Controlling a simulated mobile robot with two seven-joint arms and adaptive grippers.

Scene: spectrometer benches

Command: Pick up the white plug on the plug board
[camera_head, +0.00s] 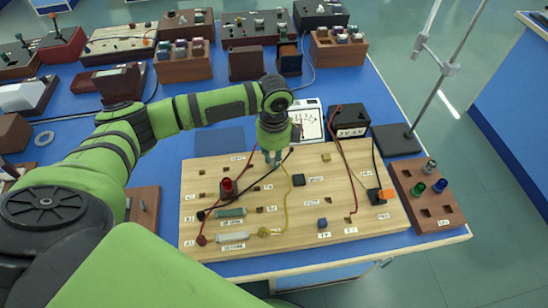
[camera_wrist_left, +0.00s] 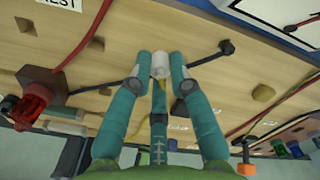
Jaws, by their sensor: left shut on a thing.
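The plug board (camera_head: 300,225) is a light wooden panel with wires, labels and small parts on it; it also fills much of the left wrist view (camera_wrist_left: 215,72). My left gripper (camera_head: 272,160) reaches down over the board's back middle. In the left wrist view, the teal fingers of my left gripper (camera_wrist_left: 160,68) are shut on the white plug (camera_wrist_left: 160,60), which sits between the fingertips close to the board. Whether the plug touches the board cannot be told. In the head view the fingers hide the plug. My right gripper is in neither view.
Red, black and yellow wires cross the board around the gripper. A red terminal (camera_head: 227,187) stands front left of it. A meter (camera_head: 310,120) and a black box (camera_head: 349,120) stand behind the board. A brown rack (camera_head: 440,212) is at the right, near a stand base (camera_head: 397,140).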

